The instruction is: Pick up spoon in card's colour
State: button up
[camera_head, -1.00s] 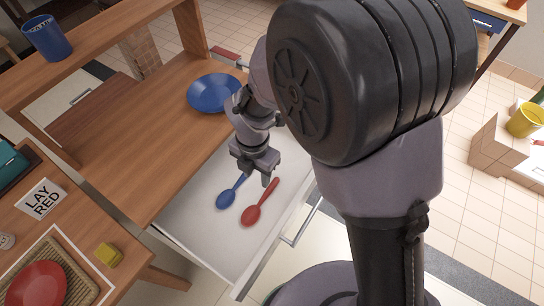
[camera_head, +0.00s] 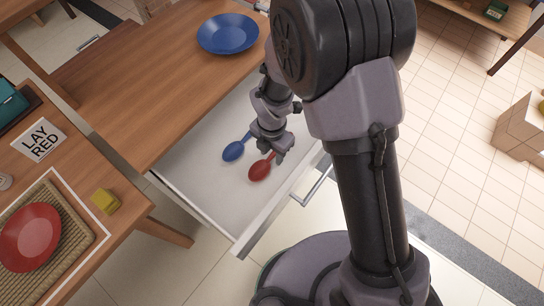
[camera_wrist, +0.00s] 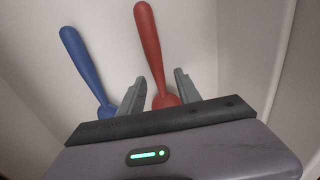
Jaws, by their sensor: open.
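The white card (camera_head: 39,140) on the left table reads "LAY RED". The red spoon (camera_head: 260,170) lies in the open white drawer (camera_head: 205,205), with its handle partly hidden by my gripper in the head view. The blue spoon (camera_head: 233,152) lies to its left. My gripper (camera_head: 275,154) is open and low over the red spoon. In the wrist view, my gripper's fingers (camera_wrist: 161,92) stand on either side of the red spoon (camera_wrist: 149,45), and the blue spoon (camera_wrist: 82,62) is outside the left finger. Whether the fingers touch the red spoon cannot be told.
A blue plate (camera_head: 228,34) stands on the wooden counter above the drawer. A red plate (camera_head: 30,237) lies on a woven mat (camera_head: 68,240) on the left table, beside a yellow block (camera_head: 105,201). The drawer walls and front handle (camera_head: 318,187) border the spoons.

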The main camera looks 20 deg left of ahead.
jog(key=shift+r, duration=0.1)
grip_shut()
